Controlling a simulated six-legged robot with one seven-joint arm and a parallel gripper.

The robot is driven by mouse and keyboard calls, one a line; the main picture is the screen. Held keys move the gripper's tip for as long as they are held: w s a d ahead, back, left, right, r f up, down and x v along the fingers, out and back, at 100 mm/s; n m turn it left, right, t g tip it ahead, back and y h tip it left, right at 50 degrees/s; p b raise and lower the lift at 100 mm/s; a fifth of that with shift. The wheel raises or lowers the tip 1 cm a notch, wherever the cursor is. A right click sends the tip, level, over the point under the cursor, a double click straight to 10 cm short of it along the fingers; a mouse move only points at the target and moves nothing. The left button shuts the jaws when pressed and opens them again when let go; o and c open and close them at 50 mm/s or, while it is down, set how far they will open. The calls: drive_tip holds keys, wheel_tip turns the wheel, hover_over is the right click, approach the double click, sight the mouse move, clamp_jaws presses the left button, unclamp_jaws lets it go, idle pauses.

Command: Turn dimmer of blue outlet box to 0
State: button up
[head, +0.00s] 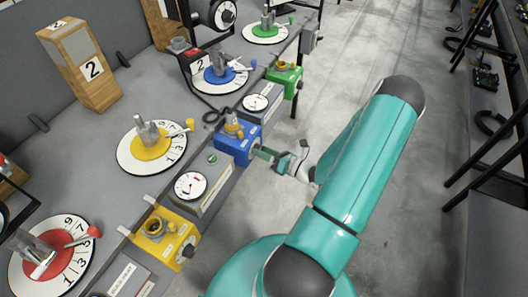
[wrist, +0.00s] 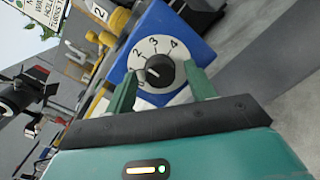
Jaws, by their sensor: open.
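The blue outlet box (head: 238,142) is fixed to the edge of the bench in the head view. In the wrist view the blue box (wrist: 202,50) fills the upper middle, with a white dial plate numbered up to 4. Its black dimmer knob (wrist: 168,73) has a white mark pointing left, toward the low numbers near 0 and 1; the exact reading is hard to tell. My gripper (head: 266,155) is in front of the box. In the wrist view my gripper (wrist: 161,78) is open, with one green finger on each side of the knob. Contact with the knob is not clear.
A yellow outlet box (head: 167,237) and a green outlet box (head: 286,78) sit along the same bench edge. Round numbered dials with red, yellow, blue and green centres lie on the bench. The grey floor (head: 350,45) right of the bench is clear.

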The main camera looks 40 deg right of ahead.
drive_tip(key=shift+w, duration=0.1)
drive_tip(key=c, duration=1)
drive_tip(key=shift+n, duration=0.3)
drive_tip(key=shift+f+n+y, duration=0.1)
drive_tip(key=shift+n+y, duration=0.4)
drive_tip(key=shift+n, duration=7.4)
